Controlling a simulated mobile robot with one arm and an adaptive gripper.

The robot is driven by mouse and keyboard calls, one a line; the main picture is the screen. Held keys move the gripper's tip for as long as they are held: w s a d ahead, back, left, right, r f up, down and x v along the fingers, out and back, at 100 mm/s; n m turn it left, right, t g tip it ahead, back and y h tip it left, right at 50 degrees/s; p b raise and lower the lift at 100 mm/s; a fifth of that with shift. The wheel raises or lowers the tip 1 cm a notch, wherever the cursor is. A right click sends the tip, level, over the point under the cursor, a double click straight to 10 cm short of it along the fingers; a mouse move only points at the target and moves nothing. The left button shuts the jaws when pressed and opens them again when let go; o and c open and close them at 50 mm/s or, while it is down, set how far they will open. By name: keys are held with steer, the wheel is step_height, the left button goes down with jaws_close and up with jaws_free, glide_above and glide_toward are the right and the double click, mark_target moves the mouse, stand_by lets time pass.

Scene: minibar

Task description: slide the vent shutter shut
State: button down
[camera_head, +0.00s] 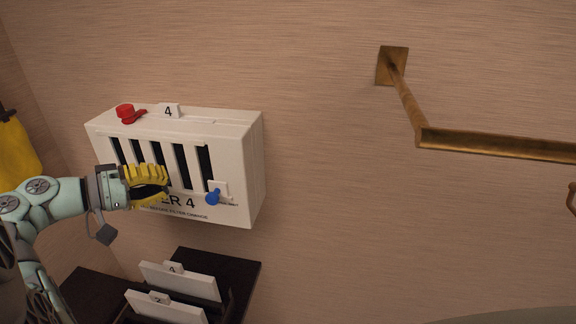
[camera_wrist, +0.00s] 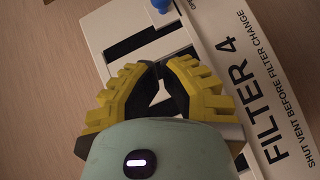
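The vent (camera_head: 255,160) is a white box on the wall, its front marked 4 and cut by several dark upright slots; dark slots show between white slats. A blue knob (camera_head: 213,197) sits on a small white tab (camera_head: 222,186) at the front's lower right. In the wrist view, the blue knob (camera_wrist: 161,4) is at the top edge. My gripper (camera_head: 167,186), with yellow ribbed fingers, is in front of the slots, left of the knob and apart from it. In the wrist view, my gripper's fingertips (camera_wrist: 161,72) come together with nothing visible held. The gripper hides part of the slots and lettering.
A red knob (camera_head: 125,111) and a number 4 tag (camera_head: 170,111) are on the box top. Below, white numbered panels (camera_head: 180,281) stand in a dark rack (camera_head: 243,272). A brass rail (camera_head: 490,144) is on the wall at right.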

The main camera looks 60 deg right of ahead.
mark_target(213, 197)
steer(key=x, duration=0.1)
steer(key=p+x, duration=0.2)
steer(key=shift+s+d+r, duration=0.15)
steer(key=shift+d+r, duration=0.05)
steer(key=shift+r, duration=0.05)
steer(key=shift+s+d+f+p, duration=0.1)
steer(key=shift+s+f+p, duration=0.1)
steer(key=shift+s+p, duration=0.3)
steer(key=shift+s+d+f+p, duration=0.15)
steer(key=shift+s+f+p, duration=0.05)
steer(key=shift+s+p, duration=0.25)
steer(key=shift+s+d+f+p, duration=0.35)
steer(key=shift+s+f+p, duration=0.15)
steer(key=shift+s, duration=0.2)
